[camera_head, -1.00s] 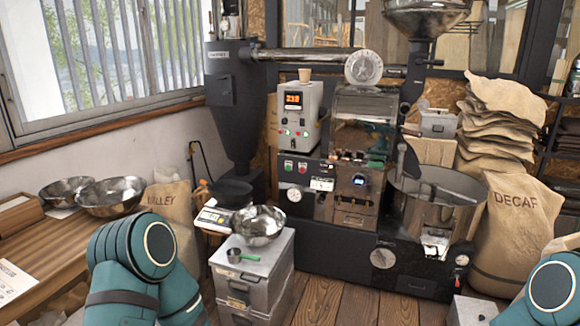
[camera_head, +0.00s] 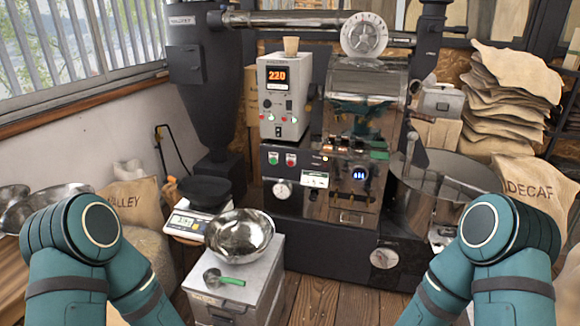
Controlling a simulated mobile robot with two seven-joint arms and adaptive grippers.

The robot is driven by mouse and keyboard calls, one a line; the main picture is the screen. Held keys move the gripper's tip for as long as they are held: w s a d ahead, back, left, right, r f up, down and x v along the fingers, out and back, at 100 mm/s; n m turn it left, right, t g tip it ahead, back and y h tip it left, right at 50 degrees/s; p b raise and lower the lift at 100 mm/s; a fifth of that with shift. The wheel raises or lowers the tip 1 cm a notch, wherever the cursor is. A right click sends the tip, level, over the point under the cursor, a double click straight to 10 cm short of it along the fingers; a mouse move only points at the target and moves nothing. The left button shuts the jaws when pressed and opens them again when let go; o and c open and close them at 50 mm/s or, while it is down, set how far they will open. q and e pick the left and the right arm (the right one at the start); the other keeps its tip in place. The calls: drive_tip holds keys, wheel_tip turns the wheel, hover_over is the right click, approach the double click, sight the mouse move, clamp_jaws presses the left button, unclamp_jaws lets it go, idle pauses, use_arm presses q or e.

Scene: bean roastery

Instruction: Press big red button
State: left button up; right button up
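A red button (camera_head: 291,160) sits on the dark front panel of the roasting machine (camera_head: 330,235), beside a green button (camera_head: 273,159). Above it, a grey control box (camera_head: 284,97) shows a lit orange "220" and has small green and red lights or buttons, too small to tell which. My two teal arms come in at the lower left and lower right. Only their upper links and elbows show. Both grippers are out of view, and nothing of mine touches the panel.
A metal bowl (camera_head: 239,234) and a green-handled scoop (camera_head: 222,277) rest on a grey box in front of the machine. A scale (camera_head: 189,222) stands left of the bowl. Burlap sacks (camera_head: 525,185) are at the right. Wooden floor shows before the machine.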

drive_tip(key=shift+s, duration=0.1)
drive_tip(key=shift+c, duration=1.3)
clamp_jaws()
